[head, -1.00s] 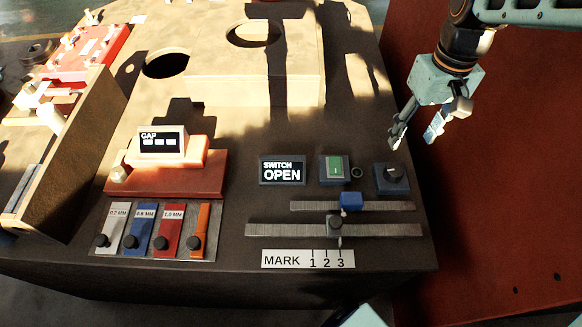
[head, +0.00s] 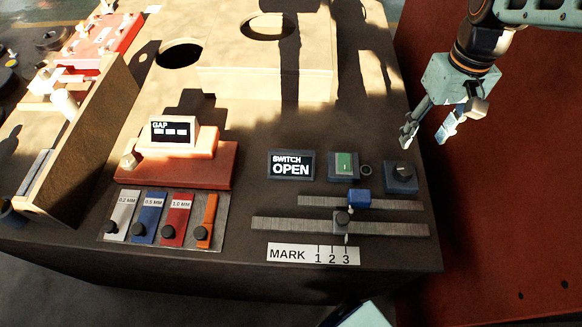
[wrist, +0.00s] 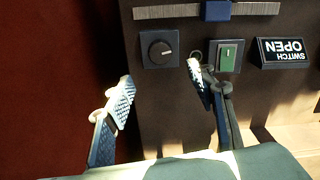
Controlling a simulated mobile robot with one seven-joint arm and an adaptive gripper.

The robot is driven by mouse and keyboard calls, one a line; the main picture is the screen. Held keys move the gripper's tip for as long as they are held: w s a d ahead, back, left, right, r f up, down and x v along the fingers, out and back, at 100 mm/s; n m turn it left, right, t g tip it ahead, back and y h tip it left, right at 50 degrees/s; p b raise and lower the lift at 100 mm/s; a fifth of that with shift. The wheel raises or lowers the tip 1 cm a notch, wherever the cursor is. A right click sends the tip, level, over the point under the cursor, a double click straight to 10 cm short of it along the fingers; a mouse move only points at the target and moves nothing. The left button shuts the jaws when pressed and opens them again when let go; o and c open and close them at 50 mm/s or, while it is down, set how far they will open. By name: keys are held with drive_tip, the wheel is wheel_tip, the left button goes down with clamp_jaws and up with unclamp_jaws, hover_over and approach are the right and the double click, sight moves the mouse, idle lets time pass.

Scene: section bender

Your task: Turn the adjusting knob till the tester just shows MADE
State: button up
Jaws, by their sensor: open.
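The adjusting knob looks to be the round black knob (head: 403,172) on a dark block at the bench's right edge. It also shows in the wrist view (wrist: 160,52), its pale pointer line aimed to the right and slightly up. The tester display (head: 291,165) reads "SWITCH OPEN"; it shows upside down in the wrist view (wrist: 284,53). My gripper (head: 426,143) is open and empty, above and beyond the knob, near the bench's right edge. In the wrist view its fingertips (wrist: 158,84) are wide apart, with the knob beyond the space between them. Nothing touches the knob.
A green rocker switch (head: 344,163) stands left of the knob. A blue block (head: 359,199) and a dark slider knob (head: 342,218) sit on rails in front, above a MARK 1 2 3 label (head: 313,254). A GAP display (head: 173,131) and coloured gauge tabs (head: 175,220) are left.

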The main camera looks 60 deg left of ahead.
sight(405, 168)
drive_tip(key=p, duration=0.3)
drive_tip(key=shift+d+r, duration=0.1)
drive_tip(key=shift+r, duration=0.05)
wheel_tip(405, 168, down, 12)
drive_tip(key=shift+p, duration=0.5)
